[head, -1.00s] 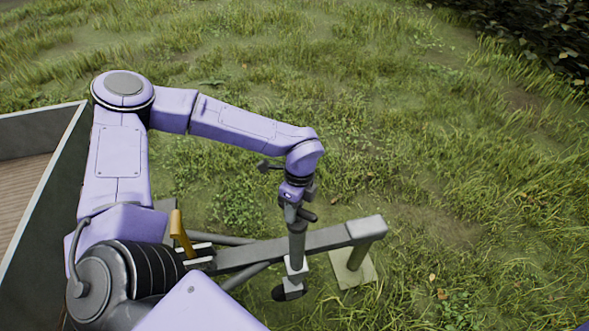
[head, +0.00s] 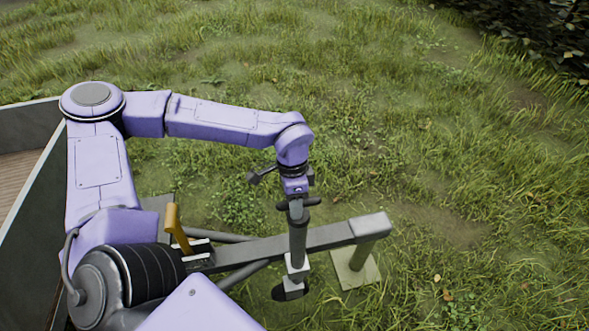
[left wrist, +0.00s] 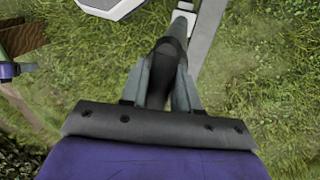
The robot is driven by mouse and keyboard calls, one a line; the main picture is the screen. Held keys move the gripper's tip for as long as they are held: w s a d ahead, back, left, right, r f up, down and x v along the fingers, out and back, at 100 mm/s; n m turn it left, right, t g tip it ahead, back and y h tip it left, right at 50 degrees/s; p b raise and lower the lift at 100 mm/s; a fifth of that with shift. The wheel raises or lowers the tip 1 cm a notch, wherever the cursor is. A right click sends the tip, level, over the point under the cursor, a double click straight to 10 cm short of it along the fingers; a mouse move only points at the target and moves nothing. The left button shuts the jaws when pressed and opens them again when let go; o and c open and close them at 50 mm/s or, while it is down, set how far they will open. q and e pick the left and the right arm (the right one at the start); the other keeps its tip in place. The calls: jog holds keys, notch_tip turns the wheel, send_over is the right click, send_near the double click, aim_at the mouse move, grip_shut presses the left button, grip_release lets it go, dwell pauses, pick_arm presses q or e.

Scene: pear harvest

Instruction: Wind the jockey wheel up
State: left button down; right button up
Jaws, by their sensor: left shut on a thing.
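The jockey wheel is a grey upright tube (head: 298,238) held in a pale clamp (head: 297,268) on the side of the drawbar. Its dark wheel (head: 289,292) is at the bottom, close to the grass and partly hidden. I cannot tell if it touches the ground. My left gripper (head: 297,200) comes down from above and is shut on the dark crank handle (head: 311,202) at the tube's top. In the left wrist view the fingers (left wrist: 167,80) close around the dark handle, with the tube beyond. My right gripper is not in view.
The grey drawbar (head: 325,239) ends over a post on a pale base plate (head: 355,270). A yellow lever (head: 178,230) stands up on the drawbar. The trailer's grey wall (head: 35,180) is at the left. Open grass lies behind and to the right.

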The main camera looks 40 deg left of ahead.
pick_arm(q)
jog(key=shift+w+r, duration=0.15)
dwell(0.3)
jog(key=c, duration=0.9)
grip_release()
jog(key=shift+a, duration=0.1)
jog(key=r, duration=0.3)
jog(key=a+r, duration=0.1)
jog(key=r, duration=0.2)
jog(key=w+r, duration=0.1)
jog(key=r, duration=0.3)
jog(key=shift+w+a+r+b, duration=0.1)
jog(key=shift+a+b, duration=0.2)
jog(key=shift+b, duration=0.05)
